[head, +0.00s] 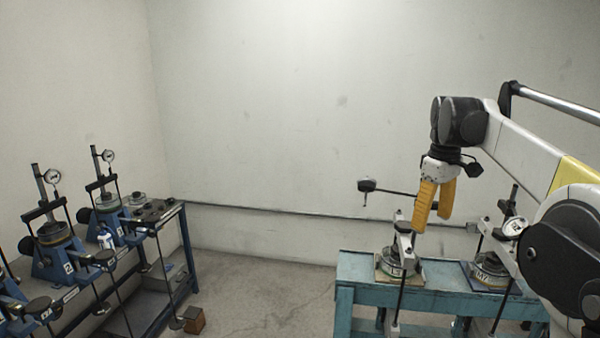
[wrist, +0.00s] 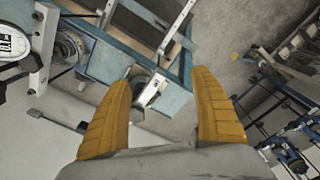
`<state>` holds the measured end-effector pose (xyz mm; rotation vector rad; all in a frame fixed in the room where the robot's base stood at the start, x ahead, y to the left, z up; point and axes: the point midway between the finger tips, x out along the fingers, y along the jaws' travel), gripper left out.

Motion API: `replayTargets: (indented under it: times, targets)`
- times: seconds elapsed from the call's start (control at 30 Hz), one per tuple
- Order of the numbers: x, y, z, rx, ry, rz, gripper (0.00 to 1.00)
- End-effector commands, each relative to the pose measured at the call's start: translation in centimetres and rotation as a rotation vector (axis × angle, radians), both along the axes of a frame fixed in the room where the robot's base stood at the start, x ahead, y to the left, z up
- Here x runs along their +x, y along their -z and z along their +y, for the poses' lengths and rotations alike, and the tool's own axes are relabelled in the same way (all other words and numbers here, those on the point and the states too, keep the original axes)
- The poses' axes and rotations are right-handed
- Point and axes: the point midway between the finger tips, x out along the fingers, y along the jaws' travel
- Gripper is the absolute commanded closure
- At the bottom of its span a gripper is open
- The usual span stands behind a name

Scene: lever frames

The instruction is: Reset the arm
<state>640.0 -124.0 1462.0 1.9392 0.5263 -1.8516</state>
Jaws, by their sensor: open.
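My gripper (head: 431,207) hangs from my arm on the right of the head view, its yellow fingers pointing down. It is above the left end of the teal table (head: 360,270), close to the lever frame (head: 391,262) there. In the head view its fingers overlap the top of that frame, and I cannot tell whether they touch. In the wrist view my gripper (wrist: 165,105) shows its two yellow fingers wide apart with nothing held between them. A white lever-frame part (wrist: 150,90) shows between and beyond the fingers.
A second lever frame (head: 490,268) with a dial gauge stands on the table's right, partly behind my arm. Several blue lever frames (head: 55,250) stand on a blue bench (head: 172,217) at left. A brown box (head: 194,320) sits on the floor. Clear floor (head: 265,290) lies between.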

Motion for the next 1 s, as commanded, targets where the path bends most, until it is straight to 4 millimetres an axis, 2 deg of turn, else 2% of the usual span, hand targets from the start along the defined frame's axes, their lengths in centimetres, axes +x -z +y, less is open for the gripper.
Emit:
replayTargets:
  times: [0.03,0.27,0.37,0.47,0.67,0.8,0.9,1.0]
  targets:
    - [-0.6,1.0,0.5,-0.001,0.011,-0.013,0.27]
    - [-3.6,3.1,2.6,-0.005,0.08,-0.084,0.27]
    - [-5.6,4.8,3.7,-0.005,0.116,-0.125,0.27]
    - [-8.3,7.3,5.2,0.002,0.167,-0.179,0.27]
    - [-16.1,16.0,8.5,0.041,0.3,-0.325,0.27]
    - [-21.5,23.4,10.4,0.089,0.393,-0.424,0.27]
    - [-24.7,28.5,11.3,0.128,0.45,-0.484,0.27]
    - [-27.0,32.5,11.9,0.161,0.493,-0.528,0.27]
